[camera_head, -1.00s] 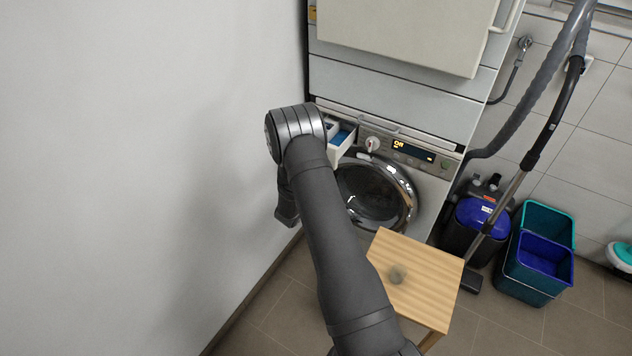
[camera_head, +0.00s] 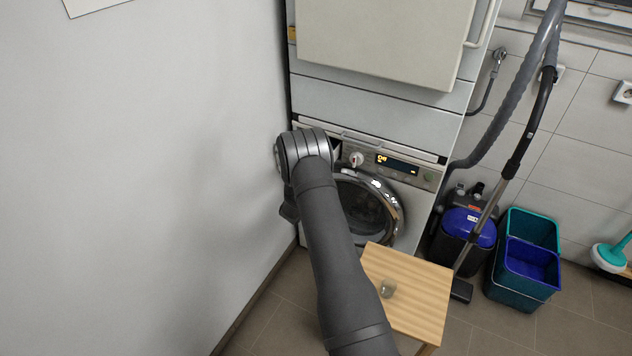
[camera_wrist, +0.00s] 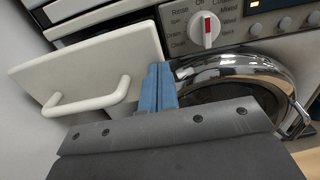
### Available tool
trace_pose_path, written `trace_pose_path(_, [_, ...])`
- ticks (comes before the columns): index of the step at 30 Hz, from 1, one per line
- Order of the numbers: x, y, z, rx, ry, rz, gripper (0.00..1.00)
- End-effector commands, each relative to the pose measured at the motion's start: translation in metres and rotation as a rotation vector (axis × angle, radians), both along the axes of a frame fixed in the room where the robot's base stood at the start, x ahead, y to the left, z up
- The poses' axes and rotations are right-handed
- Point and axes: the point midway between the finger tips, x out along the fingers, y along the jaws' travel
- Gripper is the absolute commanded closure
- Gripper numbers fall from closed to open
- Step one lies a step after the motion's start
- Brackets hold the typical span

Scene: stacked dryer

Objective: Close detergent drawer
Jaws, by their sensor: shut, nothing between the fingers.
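The detergent drawer's white front (camera_wrist: 98,62) with its pale bar handle (camera_wrist: 95,103) fills the left of the wrist view. It stands proud of the washer's panel, at the upper left of the washer. My gripper (camera_wrist: 157,84) has its blue fingers shut and empty beside the right edge of the drawer front. I cannot tell whether they touch it. In the head view my arm hides my fingers and nearly all of the drawer; only a sliver of the drawer (camera_head: 337,150) shows beside a dark opening.
The washer's dial (camera_wrist: 204,30) and chrome door ring (camera_wrist: 245,75) lie right of my fingers. A wall (camera_head: 190,150) stands close on the left. A wooden table (camera_head: 415,290) with a small cup stands in front. A vacuum cleaner (camera_head: 468,225) and buckets (camera_head: 525,262) are at the right.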

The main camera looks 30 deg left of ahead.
Motion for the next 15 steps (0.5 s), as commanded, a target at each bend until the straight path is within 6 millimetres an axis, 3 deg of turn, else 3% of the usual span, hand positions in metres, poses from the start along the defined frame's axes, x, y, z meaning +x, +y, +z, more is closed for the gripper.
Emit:
trace_pose_path(1, [0.015,-0.002,0.000,0.002,-0.002,-0.004,1.00])
trace_pose_path(6, [0.050,-0.001,-0.001,0.000,-0.001,-0.002,1.00])
trace_pose_path(10, [0.064,-0.001,0.000,0.000,-0.001,-0.001,1.00])
trace_pose_path(15, [0.067,-0.001,0.000,-0.002,0.000,0.000,1.00])
